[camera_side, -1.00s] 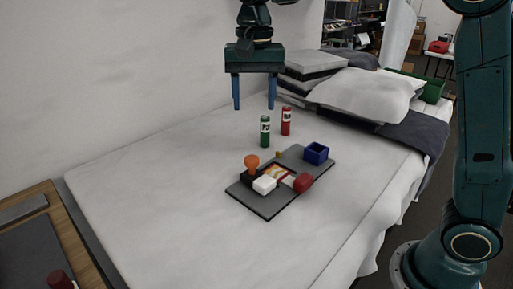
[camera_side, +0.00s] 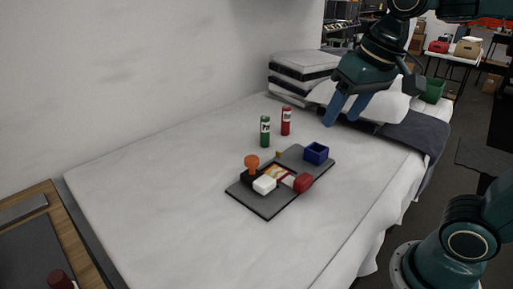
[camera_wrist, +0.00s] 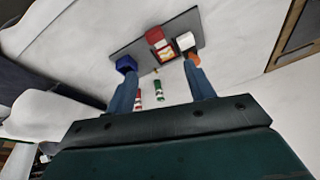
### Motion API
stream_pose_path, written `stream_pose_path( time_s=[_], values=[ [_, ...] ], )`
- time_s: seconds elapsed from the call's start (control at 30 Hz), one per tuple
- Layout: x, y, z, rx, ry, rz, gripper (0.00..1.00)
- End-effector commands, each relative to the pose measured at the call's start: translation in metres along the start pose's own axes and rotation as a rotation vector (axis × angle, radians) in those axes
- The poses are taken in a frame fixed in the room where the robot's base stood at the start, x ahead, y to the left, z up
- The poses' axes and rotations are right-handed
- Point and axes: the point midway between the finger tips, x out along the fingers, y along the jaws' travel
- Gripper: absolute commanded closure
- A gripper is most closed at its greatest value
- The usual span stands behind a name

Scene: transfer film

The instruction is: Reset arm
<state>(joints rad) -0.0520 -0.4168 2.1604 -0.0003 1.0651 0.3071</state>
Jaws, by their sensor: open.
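My gripper (camera_side: 346,109) is open and empty, raised above the back right of the white-covered bed, near the pillows. Its two blue fingers also show spread apart in the wrist view (camera_wrist: 163,95). On the bed, apart from the gripper, lies a dark grey board (camera_side: 268,207). The board carries an orange-topped piece (camera_side: 252,162), a white block (camera_side: 264,185), a red piece (camera_side: 302,183), a blue open box (camera_side: 316,153) and a small colourful picture (camera_side: 281,171). A green tube (camera_side: 265,131) and a red tube (camera_side: 286,121) stand upright behind the board.
Stacked folded bedding (camera_side: 300,70) and pillows (camera_side: 390,105) lie at the bed's far end, close beneath my gripper. A wooden table (camera_side: 65,235) stands at the left front. A green bin (camera_side: 433,90) is at the far right. Much of the bed's left side is clear.

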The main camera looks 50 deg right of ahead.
Motion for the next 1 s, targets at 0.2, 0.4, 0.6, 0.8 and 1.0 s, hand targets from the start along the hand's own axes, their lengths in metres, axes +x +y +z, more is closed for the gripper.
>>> stream_pose_path(
  time_s=[0.2, 0.4, 0.6, 0.8, 1.0],
  values=[
    [0.005, 0.019, 0.042, -0.123, 0.079, -0.009, 0.46],
    [0.015, 0.031, 0.071, -0.215, 0.136, -0.007, 0.46],
    [0.020, 0.036, 0.082, -0.255, 0.160, -0.004, 0.46],
    [0.020, 0.036, 0.083, -0.260, 0.161, -0.003, 0.46],
    [0.020, 0.036, 0.083, -0.259, 0.161, -0.003, 0.46]
  ],
)
